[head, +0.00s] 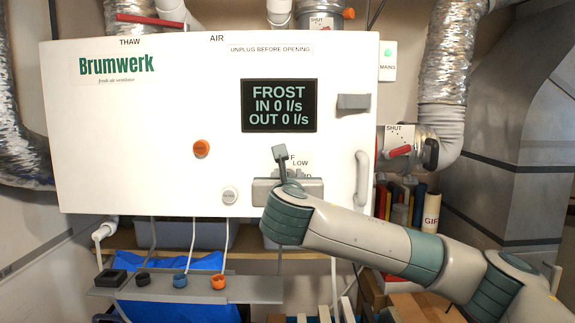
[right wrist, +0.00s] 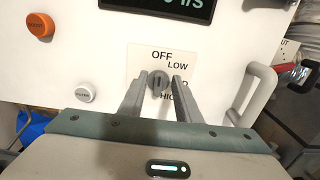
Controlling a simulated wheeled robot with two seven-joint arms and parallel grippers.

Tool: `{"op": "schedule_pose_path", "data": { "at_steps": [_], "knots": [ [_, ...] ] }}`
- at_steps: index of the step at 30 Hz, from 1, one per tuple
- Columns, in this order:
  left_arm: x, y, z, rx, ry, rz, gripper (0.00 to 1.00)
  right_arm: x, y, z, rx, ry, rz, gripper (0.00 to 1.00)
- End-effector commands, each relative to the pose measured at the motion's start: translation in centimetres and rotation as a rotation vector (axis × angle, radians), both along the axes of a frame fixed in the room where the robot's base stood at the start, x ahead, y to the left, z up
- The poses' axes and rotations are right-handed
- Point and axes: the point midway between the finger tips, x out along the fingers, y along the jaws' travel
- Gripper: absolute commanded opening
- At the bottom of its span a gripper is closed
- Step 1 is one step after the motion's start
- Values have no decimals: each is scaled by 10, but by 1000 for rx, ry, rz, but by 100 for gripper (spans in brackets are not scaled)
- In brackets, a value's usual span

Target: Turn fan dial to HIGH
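The fan dial (right wrist: 157,83) is a small grey knob with a dark mark on the white panel. Around it I read OFF above, LOW to the upper right, a part-hidden word ending in D, and a part-covered HIGH below. My right gripper (right wrist: 158,80) has one finger on each side of the knob, with gaps seeming to show; firm contact cannot be told. In the head view my right gripper (head: 290,165) is in front of the panel and hides most of the dial. The display (head: 279,106) reads FROST, IN 0 l/s, OUT 0 l/s. My left gripper is out of view.
The white Brumwerk unit (head: 150,120) carries an orange knob (head: 201,148), a small white button (head: 230,195) and a vertical handle (head: 362,178) right of my gripper. A grey shelf (head: 255,290) with knobs is below. Ducts (head: 445,80) stand right.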

Motion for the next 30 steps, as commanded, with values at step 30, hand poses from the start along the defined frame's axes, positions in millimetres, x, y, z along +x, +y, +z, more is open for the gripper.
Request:
{"op": "schedule_pose_path", "data": {
  "at_steps": [30],
  "knots": [
    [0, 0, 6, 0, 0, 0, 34, 16, 0, -2, 13, 1, 0, 0]
  ]
}}
